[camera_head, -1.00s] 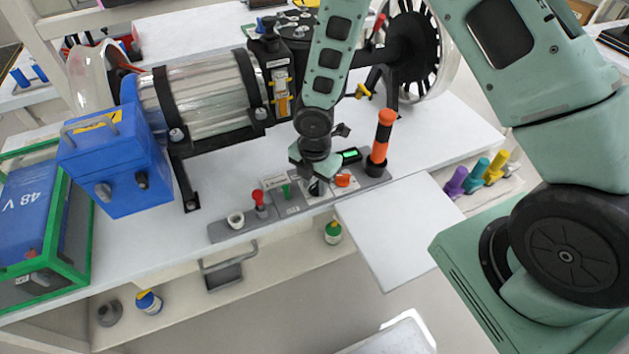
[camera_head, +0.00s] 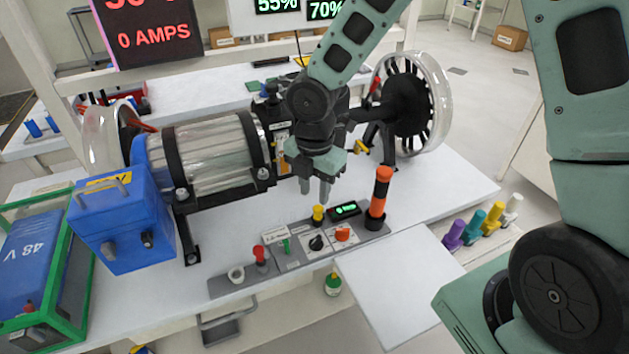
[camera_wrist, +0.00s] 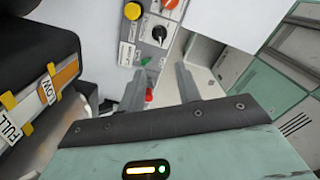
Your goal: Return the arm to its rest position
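My gripper (camera_head: 315,190) is raised above the control panel (camera_head: 300,263) on the white bench, with its fingers pointing down. In the wrist view the two fingers (camera_wrist: 160,88) stand apart with nothing held between them. My arm comes in from the upper right, over the bench. Below the fingers the panel carries a black knob (camera_head: 317,242), an orange knob (camera_head: 343,233), a yellow button (camera_head: 318,213), a red lever (camera_head: 260,254) and a small green display (camera_head: 345,210). The gripper touches none of these.
An orange-and-black post (camera_head: 380,188) stands close right of the gripper. The clear motor cylinder (camera_head: 212,155) and a spoked wheel (camera_head: 412,102) stand behind. A blue box (camera_head: 122,228) and a 48 V battery (camera_head: 35,250) are at left. Coloured pegs (camera_head: 474,228) stand at right.

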